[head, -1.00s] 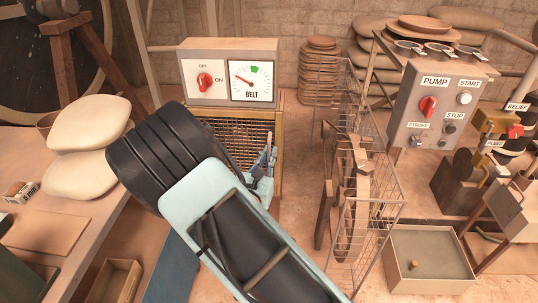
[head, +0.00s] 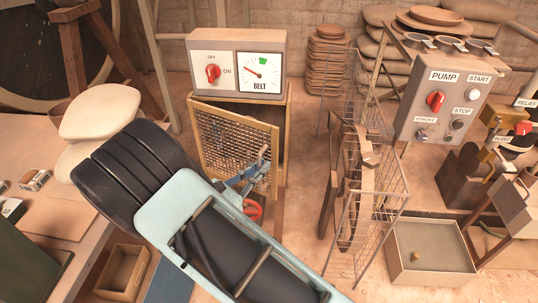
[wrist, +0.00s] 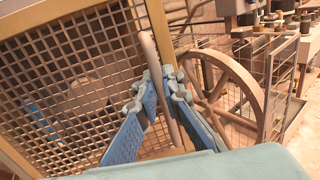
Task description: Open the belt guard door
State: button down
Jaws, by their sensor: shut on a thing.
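The belt guard door (head: 225,140) is a mesh panel in a yellow frame, below the belt control box. It stands ajar, its right edge swung out from the cabinet (head: 284,120), with a dark gap behind it. In the wrist view the mesh door (wrist: 75,75) fills the left side. My gripper (head: 262,163) is at the door's right side. In the wrist view my gripper (wrist: 163,100) is shut around the door's slanting bar handle (wrist: 148,55). My arm hides the lower part of the cabinet.
The belt box (head: 237,65) has a red switch and a gauge. A red handwheel (head: 253,208) shows below the door. A wire cage (head: 370,205) around a wheel stands to the right, with floor between. A table (head: 95,215) with sacks is at left; a bin (head: 430,262) is at right.

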jog(key=w+a+v, duration=0.1)
jog(key=v, duration=1.1)
jog(key=shift+a+p, duration=0.4)
jog(key=shift+p, duration=0.05)
jog(key=c, duration=2.1)
grip_release()
jog(key=shift+w+r, duration=0.1)
notch_tip(320, 180, up, 10)
jog(key=shift+f, duration=0.1)
